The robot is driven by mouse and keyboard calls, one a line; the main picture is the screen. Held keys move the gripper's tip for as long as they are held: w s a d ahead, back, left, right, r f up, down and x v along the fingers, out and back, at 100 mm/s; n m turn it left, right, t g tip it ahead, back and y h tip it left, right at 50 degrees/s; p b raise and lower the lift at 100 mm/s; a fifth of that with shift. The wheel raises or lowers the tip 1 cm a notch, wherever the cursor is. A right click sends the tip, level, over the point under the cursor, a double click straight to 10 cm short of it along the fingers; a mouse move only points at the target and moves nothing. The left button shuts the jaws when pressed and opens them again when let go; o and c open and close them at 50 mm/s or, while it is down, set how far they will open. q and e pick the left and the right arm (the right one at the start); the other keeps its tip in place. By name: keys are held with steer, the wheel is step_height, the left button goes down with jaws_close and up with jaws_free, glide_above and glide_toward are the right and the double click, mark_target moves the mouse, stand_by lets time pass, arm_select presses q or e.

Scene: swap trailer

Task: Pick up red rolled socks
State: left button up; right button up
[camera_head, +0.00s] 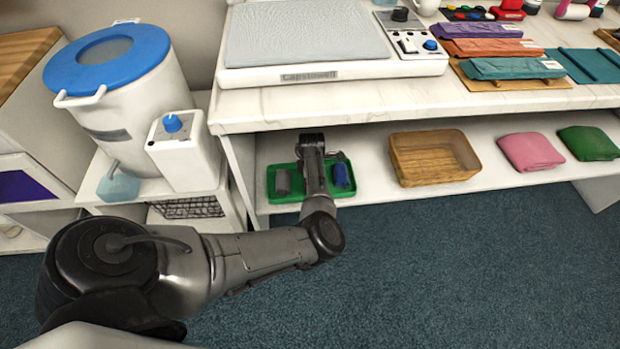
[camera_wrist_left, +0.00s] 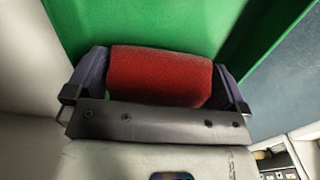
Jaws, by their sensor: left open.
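The red rolled socks (camera_wrist_left: 160,75) lie in the green tray (camera_wrist_left: 230,20) in the left wrist view. My left gripper (camera_wrist_left: 158,88) is open, with one finger on each side of the socks. The socks sit between the fingers, and I cannot tell whether either finger touches them. In the head view the green tray (camera_head: 290,198) stands on the lower shelf, and my left arm reaches over its middle, hiding the red socks. My right gripper is in neither view.
In the tray, a grey roll (camera_head: 283,182) lies left of my arm and a blue roll (camera_head: 341,175) right of it. The tabletop (camera_head: 350,97) overhangs the shelf.

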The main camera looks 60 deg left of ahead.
arm_select(q)
steer(key=c, duration=0.7)
steer(key=shift+r, duration=0.15)
